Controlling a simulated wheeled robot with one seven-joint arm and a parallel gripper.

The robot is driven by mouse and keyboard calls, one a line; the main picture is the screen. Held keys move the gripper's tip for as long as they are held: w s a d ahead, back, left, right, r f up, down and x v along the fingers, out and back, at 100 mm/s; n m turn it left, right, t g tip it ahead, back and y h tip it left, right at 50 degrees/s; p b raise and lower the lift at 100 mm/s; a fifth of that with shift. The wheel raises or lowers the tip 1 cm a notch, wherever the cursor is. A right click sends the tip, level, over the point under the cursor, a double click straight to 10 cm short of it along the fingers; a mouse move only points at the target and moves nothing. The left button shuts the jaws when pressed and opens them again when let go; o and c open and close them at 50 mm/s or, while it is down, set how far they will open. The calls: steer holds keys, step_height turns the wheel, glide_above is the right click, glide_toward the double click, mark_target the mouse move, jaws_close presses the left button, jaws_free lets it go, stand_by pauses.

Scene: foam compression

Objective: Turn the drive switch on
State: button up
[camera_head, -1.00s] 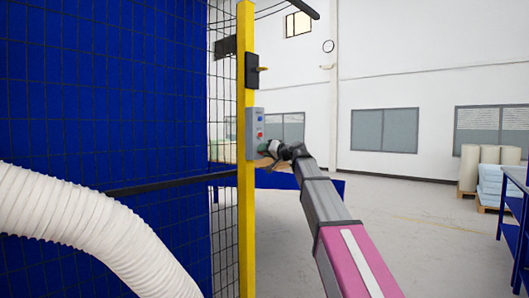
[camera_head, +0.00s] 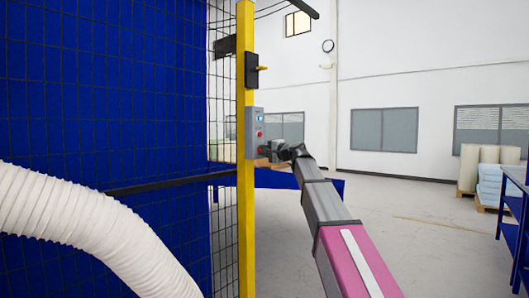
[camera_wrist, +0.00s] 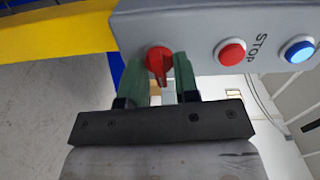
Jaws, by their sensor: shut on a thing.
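The drive switch (camera_wrist: 159,62) is a red rotary knob at the end of a grey control box (camera_wrist: 190,22). In the wrist view its handle points down the picture, across the box's long side. My gripper (camera_head: 266,150) is at the lower part of the box (camera_head: 254,124) in the head view. Its two green fingers stand on either side of the knob and are shut on it. In the head view the knob is hidden by my gripper. A red STOP button (camera_wrist: 230,52) and a lit blue button (camera_wrist: 299,50) sit farther along the box.
The box is fixed to a yellow post (camera_head: 246,215) beside a mesh fence with a blue panel (camera_head: 100,95). A black latch (camera_head: 252,70) is above the box. A white hose (camera_head: 90,225) lies at lower left. The floor (camera_head: 430,235) at right is mostly clear.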

steer(key=shift+m, duration=0.6)
steer(key=o, duration=0.6)
steer(key=v, duration=1)
steer(key=shift+s+d, duration=0.3)
